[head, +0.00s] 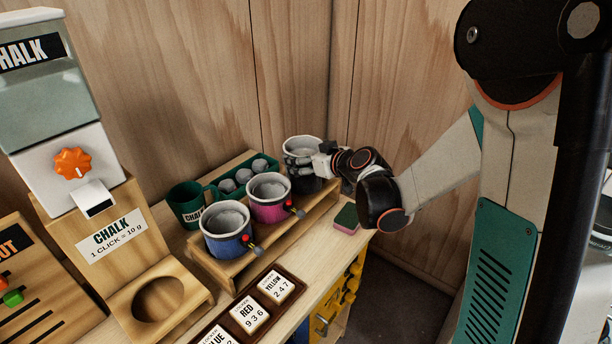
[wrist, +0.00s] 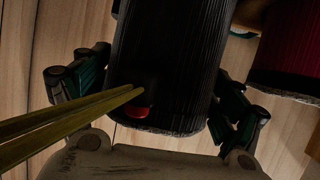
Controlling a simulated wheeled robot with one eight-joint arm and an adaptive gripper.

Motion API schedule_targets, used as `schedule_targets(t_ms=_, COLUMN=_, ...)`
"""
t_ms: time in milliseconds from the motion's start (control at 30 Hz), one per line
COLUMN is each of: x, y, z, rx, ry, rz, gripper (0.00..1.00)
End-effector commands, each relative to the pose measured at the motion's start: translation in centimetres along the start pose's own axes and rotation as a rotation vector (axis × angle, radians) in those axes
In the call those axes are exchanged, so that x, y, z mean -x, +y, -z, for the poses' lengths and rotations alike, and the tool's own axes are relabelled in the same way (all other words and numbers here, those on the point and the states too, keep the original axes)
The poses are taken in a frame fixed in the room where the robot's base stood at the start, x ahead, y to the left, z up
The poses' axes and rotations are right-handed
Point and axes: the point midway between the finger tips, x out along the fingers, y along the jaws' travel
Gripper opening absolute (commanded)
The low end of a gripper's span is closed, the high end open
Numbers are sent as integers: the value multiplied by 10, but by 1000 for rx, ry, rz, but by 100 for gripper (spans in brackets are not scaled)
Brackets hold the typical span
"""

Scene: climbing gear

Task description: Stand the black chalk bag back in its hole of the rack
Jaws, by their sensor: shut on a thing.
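The black chalk bag (head: 300,172) has a pale rim and stands roughly upright over the right end of the wooden rack (head: 232,268). My gripper (head: 322,162) is shut on the bag from the right side. In the wrist view the dark ribbed bag (wrist: 170,55) lies between my two fingers (wrist: 165,95). The hole under the bag is hidden, so I cannot tell whether its base is inside or above it. The blue bag (head: 227,243) and pink bag (head: 268,208) sit in the rack to the left.
A green mug (head: 187,207) and a green tray of grey balls (head: 227,186) are behind the rack. A green-and-pink sponge (head: 346,219) lies right of it. A tile tray (head: 289,297) is in front. A chalk dispenser (head: 62,170) stands left. An olive strip (wrist: 70,115) crosses the wrist view.

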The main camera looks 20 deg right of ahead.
Motion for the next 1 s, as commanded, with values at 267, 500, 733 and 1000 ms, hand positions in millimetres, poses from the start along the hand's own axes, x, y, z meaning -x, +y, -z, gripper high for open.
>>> schedule_targets(t_ms=267, x=-9, y=-1, z=-20, rx=0, ry=0, rz=0, gripper=41)
schedule_targets(t_ms=500, x=-19, y=-1, z=-45, rx=0, ry=0, rz=0, gripper=41)
schedule_targets(t_ms=733, x=-18, y=-1, z=-44, rx=0, ry=0, rz=0, gripper=41)
schedule_targets(t_ms=1000, x=-18, y=-2, z=-45, rx=0, ry=0, rz=0, gripper=100)
